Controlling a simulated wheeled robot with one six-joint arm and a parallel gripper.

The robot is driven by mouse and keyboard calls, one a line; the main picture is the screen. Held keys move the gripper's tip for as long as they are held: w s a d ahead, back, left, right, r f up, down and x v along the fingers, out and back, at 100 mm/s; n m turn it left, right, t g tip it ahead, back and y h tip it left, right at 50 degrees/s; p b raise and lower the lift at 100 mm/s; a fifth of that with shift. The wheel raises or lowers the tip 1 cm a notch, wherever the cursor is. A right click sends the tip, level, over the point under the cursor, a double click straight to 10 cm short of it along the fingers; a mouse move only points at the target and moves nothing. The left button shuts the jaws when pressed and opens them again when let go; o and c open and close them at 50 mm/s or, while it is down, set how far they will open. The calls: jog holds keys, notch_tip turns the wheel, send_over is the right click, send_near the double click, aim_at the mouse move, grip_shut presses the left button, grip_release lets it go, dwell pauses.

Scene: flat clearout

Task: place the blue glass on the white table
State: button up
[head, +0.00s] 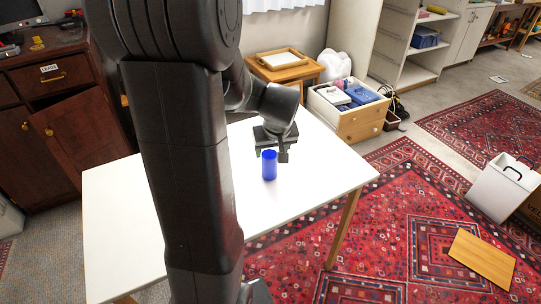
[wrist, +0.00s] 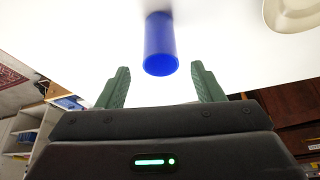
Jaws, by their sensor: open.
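The blue glass (head: 269,165) stands upright on the white table (head: 310,180), right of my arm in the head view. In the wrist view, the blue glass (wrist: 160,45) shows upside down against the white table top (wrist: 225,35). My gripper (head: 273,149) is just behind the glass in the head view. In the wrist view, my gripper (wrist: 159,68) is open, with one green finger on each side of the near end of the glass. A gap shows between each finger and the glass. My arm hides part of the table in the head view.
A wooden drawer box (head: 352,122) and a small wooden table (head: 288,70) stand behind the white table. A dark wooden cabinet (head: 60,105) is at the left. A red patterned rug (head: 385,235) lies at the right.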

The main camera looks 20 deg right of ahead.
jog(key=shift+v, duration=1.7)
jog(key=shift+c, duration=0.4)
